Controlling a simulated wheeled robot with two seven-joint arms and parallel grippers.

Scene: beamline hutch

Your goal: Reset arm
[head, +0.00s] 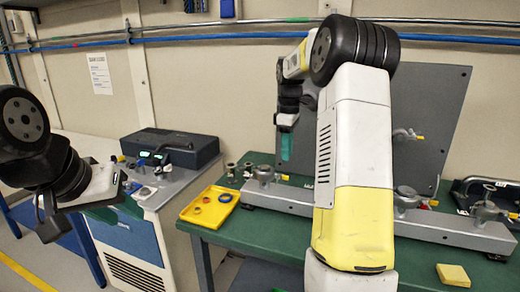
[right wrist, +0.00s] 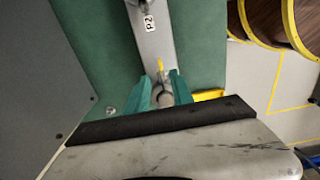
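My left gripper (head: 116,210) is at the far left of the head view, in front of the grey cabinet. Its two teal fingers stand apart with nothing visible between them. My right arm rises through the middle of the head view and bends over at the top. My right gripper (head: 286,147) hangs from it, pointing down above the left end of a metal rail (head: 283,198). In the right wrist view, its teal fingers (right wrist: 164,90) are apart. A round grey clamp fitting (right wrist: 166,99) shows between them, seemingly below and not gripped.
A green table (head: 265,245) carries the rail, its clamps, a yellow tray (head: 187,212) with rings and a yellow block (head: 453,275). A grey upright panel (head: 440,110) stands behind. A black case (head: 190,149) sits on the grey cabinet (head: 180,187). Pipes run along the wall.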

